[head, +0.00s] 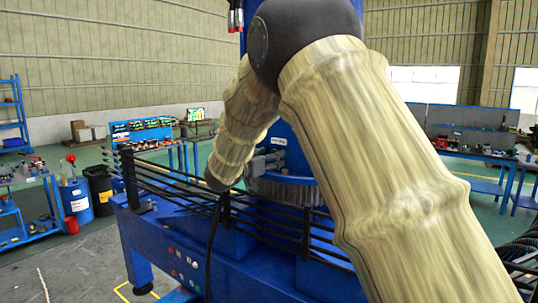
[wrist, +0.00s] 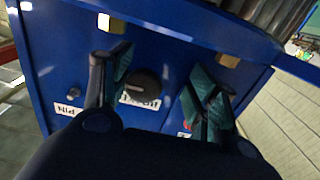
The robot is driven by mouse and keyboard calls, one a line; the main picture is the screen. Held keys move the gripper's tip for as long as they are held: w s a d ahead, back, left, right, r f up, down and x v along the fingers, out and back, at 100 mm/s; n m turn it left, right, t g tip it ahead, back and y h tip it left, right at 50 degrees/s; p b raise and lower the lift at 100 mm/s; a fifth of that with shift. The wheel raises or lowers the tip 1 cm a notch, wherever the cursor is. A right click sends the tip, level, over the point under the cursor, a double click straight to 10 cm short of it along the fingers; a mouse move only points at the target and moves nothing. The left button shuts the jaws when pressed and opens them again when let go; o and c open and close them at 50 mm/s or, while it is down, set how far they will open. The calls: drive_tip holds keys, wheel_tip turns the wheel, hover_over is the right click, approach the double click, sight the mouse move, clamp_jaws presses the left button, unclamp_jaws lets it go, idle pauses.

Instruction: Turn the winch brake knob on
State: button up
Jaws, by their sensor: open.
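In the wrist view, a round black knob (wrist: 143,88) sits on a blue panel (wrist: 60,50). White labels (wrist: 68,109) with dark lettering are below it, partly covered by my gripper. My gripper (wrist: 163,76) is open, with its two teal-padded fingers on either side of the knob. The knob is nearer the left finger, and a gap shows on its right. I cannot tell whether the fingertips touch the panel. In the head view my arm reaches down over the blue crane stand (head: 150,235), and the gripper itself cannot be made out.
Black rails (head: 165,180) run along the stand's top edge. Small red and white buttons (head: 185,262) are on its front. A blue drum (head: 75,200) and workbenches stand farther back. Grey floor is open at left.

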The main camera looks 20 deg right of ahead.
drive_tip(key=s+r, duration=0.2)
drive_tip(key=s, duration=0.1)
drive_tip(key=shift+d, duration=0.15)
drive_tip(key=shift+c, duration=0.5)
drive_tip(key=shift+w+f, duration=0.6)
drive_tip(key=shift+w, duration=0.15)
drive_tip(key=c, duration=0.7)
drive_tip(key=shift+w, duration=0.1)
drive_tip(key=shift+c, duration=1.2)
